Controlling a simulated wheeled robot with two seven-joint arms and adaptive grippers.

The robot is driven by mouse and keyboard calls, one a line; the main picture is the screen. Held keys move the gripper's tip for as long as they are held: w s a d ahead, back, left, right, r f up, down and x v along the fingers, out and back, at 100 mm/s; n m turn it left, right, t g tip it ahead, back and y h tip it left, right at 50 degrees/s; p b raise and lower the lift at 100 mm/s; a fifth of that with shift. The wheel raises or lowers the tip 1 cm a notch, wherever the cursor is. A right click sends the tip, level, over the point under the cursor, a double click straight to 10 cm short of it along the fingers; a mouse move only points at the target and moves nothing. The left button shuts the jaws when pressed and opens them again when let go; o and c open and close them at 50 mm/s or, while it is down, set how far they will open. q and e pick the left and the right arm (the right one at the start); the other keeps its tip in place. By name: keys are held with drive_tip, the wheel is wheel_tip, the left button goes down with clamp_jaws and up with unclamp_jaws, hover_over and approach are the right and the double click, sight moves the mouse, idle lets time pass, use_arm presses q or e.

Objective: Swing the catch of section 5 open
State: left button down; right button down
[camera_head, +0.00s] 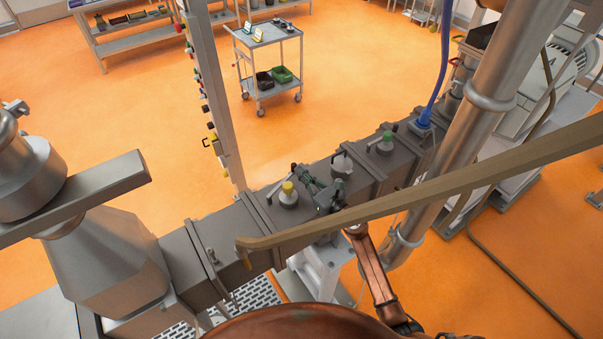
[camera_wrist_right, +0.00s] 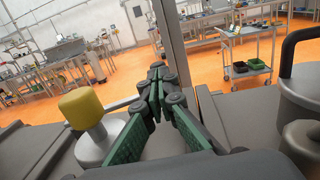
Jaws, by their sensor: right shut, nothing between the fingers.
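The grey sectioned barrel (camera_head: 232,228) runs diagonally across the head view, with lids and small levers along its top. I cannot tell which lever is the catch of section 5. My right gripper (camera_head: 311,176) is over the middle of the barrel, just right of a yellow-capped port (camera_head: 289,192). In the right wrist view its green-padded fingers (camera_wrist_right: 156,72) are shut with nothing between them, and the yellow cap (camera_wrist_right: 80,107) stands to their left. A grey port with a dark handle (camera_wrist_right: 291,58) is to their right. Contact with the barrel cannot be made out. My left gripper is out of view.
A green-capped port (camera_head: 385,142) and a blue hose (camera_head: 436,75) are farther right on the barrel. A thick grey pipe (camera_head: 478,125) and a long tan bar (camera_head: 430,190) cross in front. A grey hopper (camera_head: 108,262) stands left. A trolley (camera_head: 266,45) is behind on open orange floor.

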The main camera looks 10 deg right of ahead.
drive_tip(key=w+n+y+b, duration=0.1)
drive_tip(key=b, duration=0.1)
drive_tip(key=w+a+n+g+y+b, duration=0.1)
drive_tip(key=b, duration=0.2)
drive_tip(key=w+g+y+b, duration=0.1)
drive_tip(key=b, duration=0.2)
drive_tip(key=shift+a+f+n+y, duration=0.3)
drive_tip(key=shift+n, duration=0.1)
drive_tip(key=shift+w+a+g+b, duration=0.1)
drive_tip(key=shift+a+g+b, duration=0.1)
drive_tip(key=shift+g+b, duration=0.15)
drive_tip(key=shift+w+a+r+b, duration=0.25)
drive_tip(key=shift+w+a+b, duration=0.2)
drive_tip(key=shift+w, duration=0.1)
